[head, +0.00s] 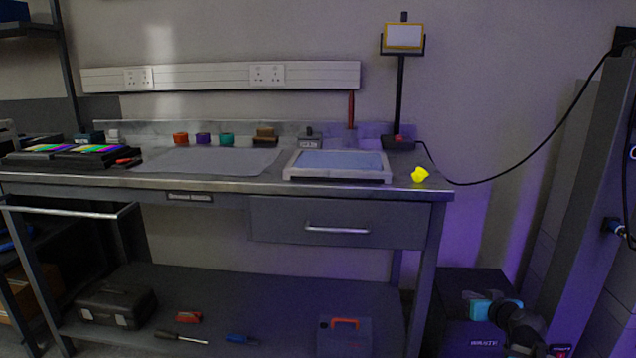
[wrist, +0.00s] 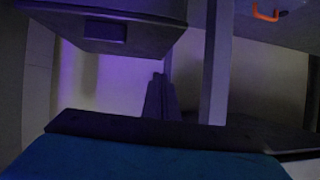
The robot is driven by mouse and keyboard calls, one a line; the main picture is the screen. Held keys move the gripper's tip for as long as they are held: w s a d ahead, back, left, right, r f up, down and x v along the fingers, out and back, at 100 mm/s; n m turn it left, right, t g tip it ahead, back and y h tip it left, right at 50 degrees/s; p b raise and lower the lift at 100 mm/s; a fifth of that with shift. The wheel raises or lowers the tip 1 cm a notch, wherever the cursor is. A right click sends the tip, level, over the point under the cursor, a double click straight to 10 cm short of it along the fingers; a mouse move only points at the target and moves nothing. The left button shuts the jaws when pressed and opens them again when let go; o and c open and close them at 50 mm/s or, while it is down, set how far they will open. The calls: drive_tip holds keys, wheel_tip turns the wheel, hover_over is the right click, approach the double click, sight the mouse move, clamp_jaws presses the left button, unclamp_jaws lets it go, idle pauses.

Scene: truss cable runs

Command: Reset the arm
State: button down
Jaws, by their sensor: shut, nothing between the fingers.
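My arm shows at the lower right of the head view, folded low beside the right end of the workbench (head: 440,196). Its teal part (head: 490,308) points left, in front of a dark box. The fingertips are too small and dark to make out there. In the wrist view my gripper (wrist: 160,76) shows as two dark fingers close together, shut and empty. A blue surface and a dark bar fill the bottom of that view. The gripper is apart from the bench and touches nothing that I can see.
The bench holds a white-framed tray (head: 338,178), a yellow object (head: 420,174) near the right edge and a display stand (head: 401,95). A black cable (head: 545,155) runs from the stand to the right-hand column (head: 585,190). An orange-handled case (head: 344,338) stands on the lower shelf.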

drive_tip(key=s+a+f+n+g+y+p, duration=0.1)
drive_tip(key=a+f+g+p, duration=0.15)
drive_tip(key=a+p, duration=0.45)
drive_tip(key=s+a+f+n+g+y+p, duration=0.15)
drive_tip(key=a+f+p, duration=0.25)
drive_tip(key=a, duration=0.4)
drive_tip(key=s+a+f+g+y+p, duration=0.1)
drive_tip(key=s+a+f+g+p, duration=0.3)
drive_tip(key=s+a+f+p, duration=0.45)
drive_tip(key=s+a+f+n+g+p, duration=0.1)
drive_tip(key=s+a+g+p, duration=0.25)
drive_tip(key=s, duration=0.65)
drive_tip(key=s+a+f+g+p, duration=0.25)
drive_tip(key=s+a+p, duration=0.2)
drive_tip(key=s, duration=0.55)
drive_tip(key=s+d+m+g+h+p, duration=0.1)
drive_tip(key=s+d+m+g+h, duration=0.2)
drive_tip(key=s, duration=0.8)
drive_tip(key=shift+s+d+r+g+h+p, duration=0.2)
drive_tip(key=shift+s+d+g+h+p, duration=0.3)
drive_tip(key=shift+d, duration=0.55)
drive_tip(key=shift+w, duration=0.2)
